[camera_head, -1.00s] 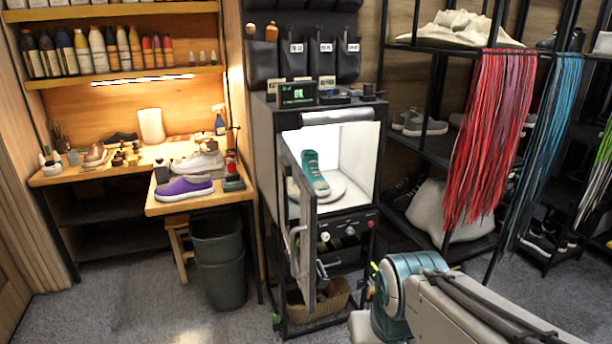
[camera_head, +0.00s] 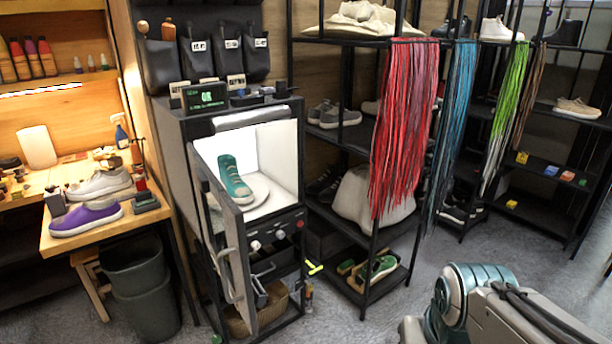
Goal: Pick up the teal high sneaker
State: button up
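The teal high sneaker (camera_head: 235,181) stands inside a lit white cabinet chamber, on a round white turntable (camera_head: 258,192). The cabinet door (camera_head: 226,238) is swung open toward me and overlaps the left side of the opening. My arm shows at the lower right, well apart from the sneaker. My gripper itself is out of the frame.
A black shelf rack with hanging red laces (camera_head: 400,130) stands right of the cabinet (camera_head: 160,110). A purple sneaker (camera_head: 86,219) sits on a wooden bench at the left, above a grey bin (camera_head: 140,285). Carpet floor is clear at the lower right.

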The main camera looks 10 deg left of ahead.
aim_at(240, 193)
jog(key=z, duration=0.7)
jog(key=i, duration=2.65)
jog(key=u, duration=3.25)
jog(key=i, duration=1.05)
